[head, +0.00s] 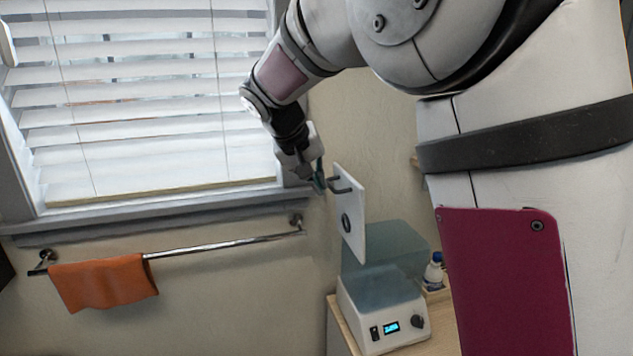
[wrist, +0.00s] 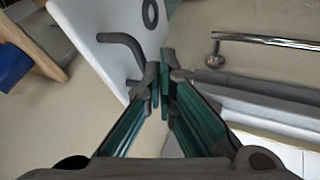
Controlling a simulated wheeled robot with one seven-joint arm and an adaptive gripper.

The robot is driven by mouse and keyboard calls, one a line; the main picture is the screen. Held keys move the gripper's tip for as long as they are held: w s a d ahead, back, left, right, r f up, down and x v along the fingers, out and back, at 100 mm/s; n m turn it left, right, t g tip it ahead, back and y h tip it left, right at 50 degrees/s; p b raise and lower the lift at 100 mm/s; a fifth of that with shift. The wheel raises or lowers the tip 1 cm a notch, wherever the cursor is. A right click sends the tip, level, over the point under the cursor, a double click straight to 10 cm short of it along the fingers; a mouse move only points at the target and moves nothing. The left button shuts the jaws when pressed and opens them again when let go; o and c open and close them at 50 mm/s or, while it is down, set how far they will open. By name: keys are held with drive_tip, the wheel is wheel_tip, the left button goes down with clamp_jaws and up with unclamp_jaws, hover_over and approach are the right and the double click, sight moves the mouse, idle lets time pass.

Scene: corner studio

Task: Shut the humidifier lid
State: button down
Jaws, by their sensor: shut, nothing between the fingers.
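The humidifier (head: 375,312) is a white base with a small lit display and a clear bluish tank (head: 385,262). It stands on a wooden surface at the lower right of the head view. Its white lid (head: 350,215) stands raised, roughly upright, with a dark handle (head: 341,184) and a dark ring on its face. In the wrist view the lid (wrist: 110,22) is at the upper left, its grey handle (wrist: 122,45) close to the fingertips. My gripper (head: 319,182) is shut and empty beside the handle; its green fingers meet in the wrist view (wrist: 162,78). Whether they touch the handle is unclear.
A small white bottle with a blue cap (head: 434,270) stands right of the tank. A towel rail (head: 215,246) with an orange towel (head: 103,279) is on the wall at left, under a window with blinds (head: 130,110). The wooden surface (head: 440,346) has little bare room.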

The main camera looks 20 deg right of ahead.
sight(330, 186)
drive_tip(key=shift+d+r+y, duration=0.3)
drive_tip(key=shift+d, duration=0.4)
drive_tip(key=shift+d+r+y, duration=0.25)
drive_tip(key=shift+d+y, duration=0.05)
drive_tip(key=shift+d, duration=0.4)
drive_tip(key=d+f+m+y+b, duration=0.1)
drive_tip(key=d+y, duration=0.4)
drive_tip(key=d, duration=0.6)
drive_tip(key=d+f+m+y+b, duration=0.1)
drive_tip(key=d+f+y+b, duration=0.2)
drive_tip(key=d, duration=0.7)
drive_tip(key=shift+d+f+y, duration=0.4)
drive_tip(key=shift+f+y, duration=0.6)
drive_tip(key=shift+y, duration=0.7)
